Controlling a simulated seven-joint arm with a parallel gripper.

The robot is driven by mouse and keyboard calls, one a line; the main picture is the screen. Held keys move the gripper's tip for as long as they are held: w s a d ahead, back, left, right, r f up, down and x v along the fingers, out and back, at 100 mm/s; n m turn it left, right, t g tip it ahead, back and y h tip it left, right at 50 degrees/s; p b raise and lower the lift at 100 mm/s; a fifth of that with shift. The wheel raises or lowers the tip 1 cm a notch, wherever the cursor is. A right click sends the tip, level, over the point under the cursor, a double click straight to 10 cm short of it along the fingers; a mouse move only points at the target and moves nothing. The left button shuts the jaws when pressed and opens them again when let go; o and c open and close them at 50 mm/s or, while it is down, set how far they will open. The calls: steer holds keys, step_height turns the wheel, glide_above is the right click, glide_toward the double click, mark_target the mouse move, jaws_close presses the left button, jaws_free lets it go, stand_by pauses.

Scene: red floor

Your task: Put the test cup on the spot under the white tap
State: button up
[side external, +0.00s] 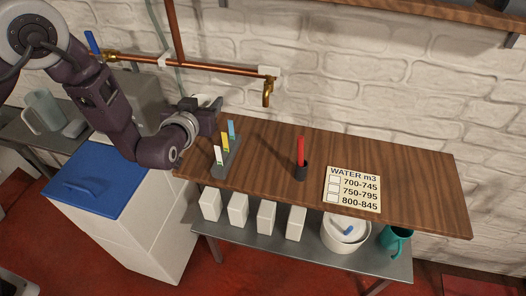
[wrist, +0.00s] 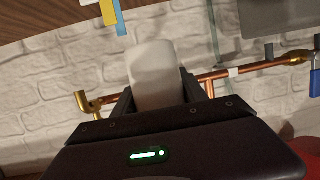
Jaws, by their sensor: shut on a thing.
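The white test cup (wrist: 153,72) sits between the fingers of my gripper (wrist: 158,95) in the wrist view, and the gripper is shut on it. In the side view my gripper (side external: 208,116) is above the left end of the wooden counter (side external: 400,170), near the wall. Only a pale bit of the cup shows there behind the gripper. The white-handled tap (side external: 268,72) with a brass spout is on the wall to the right of my gripper. The brass spout also shows at the left in the wrist view (wrist: 84,101). No marked spot is visible under it.
A rack of coloured strips (side external: 226,160) stands close by my gripper on the counter. A black holder with a red pen (side external: 300,155) and a "WATER m3" card (side external: 353,189) are farther right. A copper pipe (side external: 190,67) runs along the wall. The counter below the spout looks clear.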

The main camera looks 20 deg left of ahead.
steer(key=s+d+m+h, duration=0.4)
steer(key=s+d, duration=0.8)
steer(key=d, duration=0.2)
step_height(320, 180, down, 8)
steer(key=r, duration=0.1)
steer(key=w, duration=1.9)
steer(key=shift+w+d+f, duration=0.15)
steer(key=shift+f, duration=1.75)
steer(key=shift+w+d+f, duration=0.15)
steer(key=shift+f, duration=1.75)
steer(key=shift+f, duration=0.1)
steer(key=o, duration=1.3)
